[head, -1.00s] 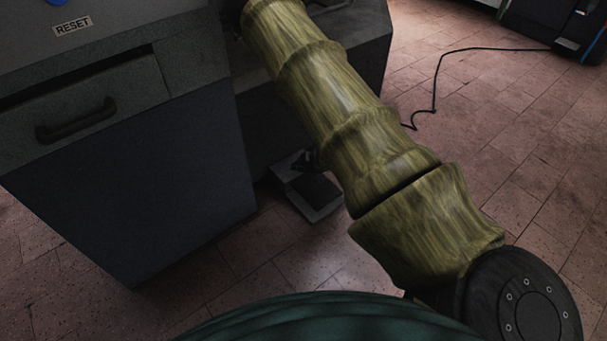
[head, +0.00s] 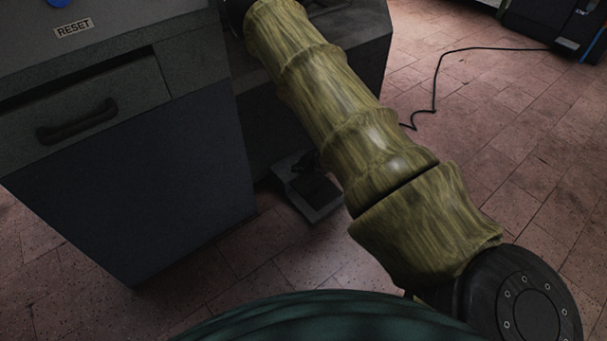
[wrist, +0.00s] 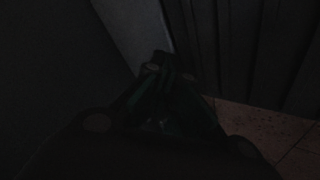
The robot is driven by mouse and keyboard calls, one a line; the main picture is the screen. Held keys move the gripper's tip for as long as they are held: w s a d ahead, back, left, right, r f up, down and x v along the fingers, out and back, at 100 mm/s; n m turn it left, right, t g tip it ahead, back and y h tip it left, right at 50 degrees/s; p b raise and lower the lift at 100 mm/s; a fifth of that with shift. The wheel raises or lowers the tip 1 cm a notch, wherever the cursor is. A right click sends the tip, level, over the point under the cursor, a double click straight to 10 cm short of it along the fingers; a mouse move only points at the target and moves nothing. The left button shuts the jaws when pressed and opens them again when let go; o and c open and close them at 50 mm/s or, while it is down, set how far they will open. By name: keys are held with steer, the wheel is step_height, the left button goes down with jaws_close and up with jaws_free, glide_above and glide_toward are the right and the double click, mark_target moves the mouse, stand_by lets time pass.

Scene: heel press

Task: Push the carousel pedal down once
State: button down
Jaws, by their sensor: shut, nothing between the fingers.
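The pedal (head: 316,194) is a dark plate in a pale grey frame. It lies on the floor beside the grey cabinet in the head view, left of my arm. A small dark shape sits at its far end, and I cannot tell whether this is part of the pedal. My gripper is hidden in the head view. In the dark wrist view my gripper (wrist: 165,68) is shut and empty, its fingertips near a paler grey surface. I cannot tell whether that surface is the pedal or whether the fingers touch it.
A grey cabinet (head: 130,205) with a drawer handle (head: 76,122) and a RESET label (head: 73,28) stands at the left. A black cable (head: 435,88) runs over the tiled floor at the right. Floor in front of the pedal is clear.

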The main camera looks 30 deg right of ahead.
steer(key=shift+s+f+b, duration=0.1)
steer(key=shift+f+b, duration=0.25)
steer(key=shift+f, duration=0.35)
stand_by(1.0)
steer(key=shift+a+f, duration=0.1)
steer(key=shift+f, duration=0.15)
stand_by(1.3)
steer(key=shift+r+p, duration=0.25)
steer(key=shift+p, duration=0.05)
steer(key=shift+a+f+p, duration=0.1)
steer(key=shift+p, duration=0.3)
steer(key=r+p, duration=0.3)
steer(key=shift+w+a, duration=0.1)
steer(key=shift+w, duration=0.15)
steer(key=shift+d+r+p, duration=0.2)
steer(key=shift+r+p, duration=1)
steer(key=shift+r, duration=0.1)
